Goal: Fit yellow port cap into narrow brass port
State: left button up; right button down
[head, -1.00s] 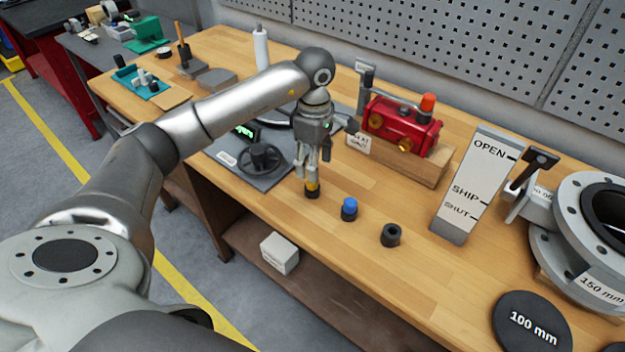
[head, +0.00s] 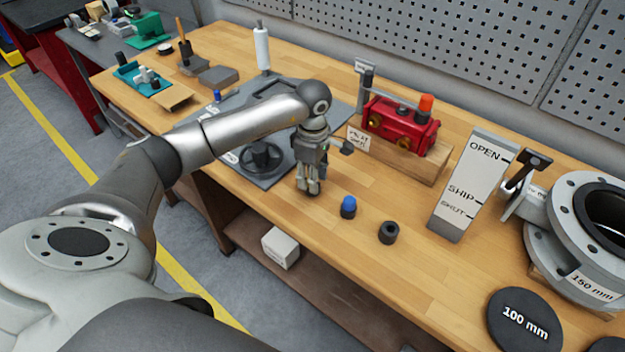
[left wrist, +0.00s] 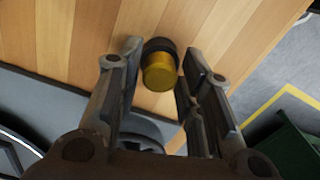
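The yellow port cap (left wrist: 160,72), yellow on a dark base, stands on the bench between the fingers of my left gripper (left wrist: 160,80) in the left wrist view. The fingers are apart on both sides of it, with a slim gap showing. In the head view my left gripper (head: 308,190) points down at the bench and hides the cap. The red valve actuator (head: 385,113) sits on a wooden block behind and to the right. Two brass ports (head: 403,143) face forward on it; I cannot tell which is narrower. My right gripper is not in view.
A blue-topped cap (head: 348,207) and a black cap (head: 389,232) stand right of the gripper. A small sign (head: 358,139) stands before the block's left end. A tilted OPEN/SHIP/SHUT plate (head: 468,185) and a flanged valve (head: 575,225) are farther right. A handwheel (head: 262,156) is left.

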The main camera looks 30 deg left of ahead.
pick_arm(q)
jog(key=c, duration=0.3)
jog(key=shift+r, duration=0.1)
jog(key=shift+c, duration=0.2)
